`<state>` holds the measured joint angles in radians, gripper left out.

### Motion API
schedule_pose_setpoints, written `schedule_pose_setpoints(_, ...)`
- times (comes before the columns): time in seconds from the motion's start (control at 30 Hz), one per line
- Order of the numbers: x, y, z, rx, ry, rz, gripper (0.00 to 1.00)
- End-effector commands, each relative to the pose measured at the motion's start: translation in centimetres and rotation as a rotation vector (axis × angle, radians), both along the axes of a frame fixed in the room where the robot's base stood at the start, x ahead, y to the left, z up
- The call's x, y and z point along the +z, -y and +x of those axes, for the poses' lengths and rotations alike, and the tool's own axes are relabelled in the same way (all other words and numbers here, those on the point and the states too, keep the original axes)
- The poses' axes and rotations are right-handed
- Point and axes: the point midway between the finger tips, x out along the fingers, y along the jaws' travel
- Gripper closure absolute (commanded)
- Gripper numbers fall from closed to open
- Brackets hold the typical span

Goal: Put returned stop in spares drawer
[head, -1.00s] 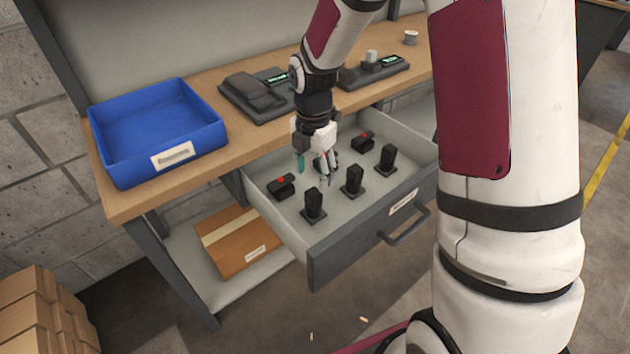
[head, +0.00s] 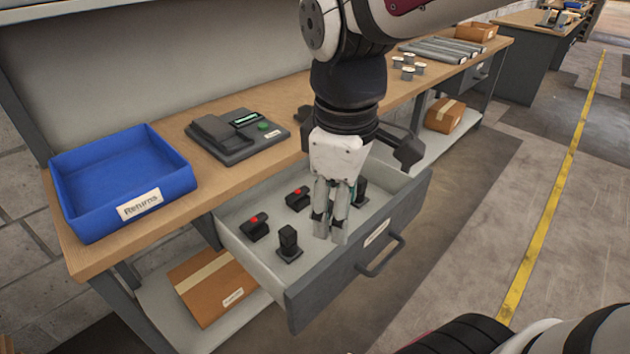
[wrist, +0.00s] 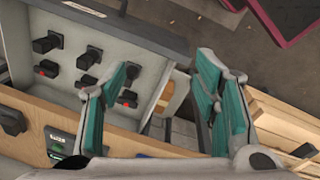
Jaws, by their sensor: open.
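The spares drawer (head: 370,248) is pulled out under the bench. Black stops stand in two rows inside it. The front row has plain upright stops, one at the left (head: 289,243) and one at the right (head: 360,193). The back row has red-marked stops, one at the left (head: 255,227) and a middle one (head: 298,198); the wrist view shows a third red-marked stop (wrist: 45,69), hidden behind my gripper in the head view. Which is the returned stop cannot be told. My gripper (head: 330,230) is open and empty, above the drawer. The blue Returns bin (head: 85,222) looks empty.
The wooden bench top carries a dark device (head: 235,138) with a green display and several small pale cylinders (head: 408,72). A cardboard box (head: 213,283) lies on the lower shelf, left of the drawer. The floor right of the drawer is clear.

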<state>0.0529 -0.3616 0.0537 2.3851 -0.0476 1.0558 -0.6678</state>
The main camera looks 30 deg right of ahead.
Motion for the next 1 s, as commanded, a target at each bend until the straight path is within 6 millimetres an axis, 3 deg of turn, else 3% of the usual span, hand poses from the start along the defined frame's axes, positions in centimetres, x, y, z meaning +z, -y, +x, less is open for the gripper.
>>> schedule_pose_setpoints(0.03, 0.6, -0.1, -2.0, -0.098, 0.021, 0.012, 0.44)
schedule_pose_setpoints(0.2, 1.2, -0.3, -7.5, -0.424, 0.050, 0.060, 0.44)
schedule_pose_setpoints(0.4, 1.0, -0.6, -11.2, -0.649, 0.061, 0.102, 0.44)
schedule_pose_setpoints(1.0, 0.9, -0.6, -11.8, -0.698, 0.061, 0.110, 0.44)
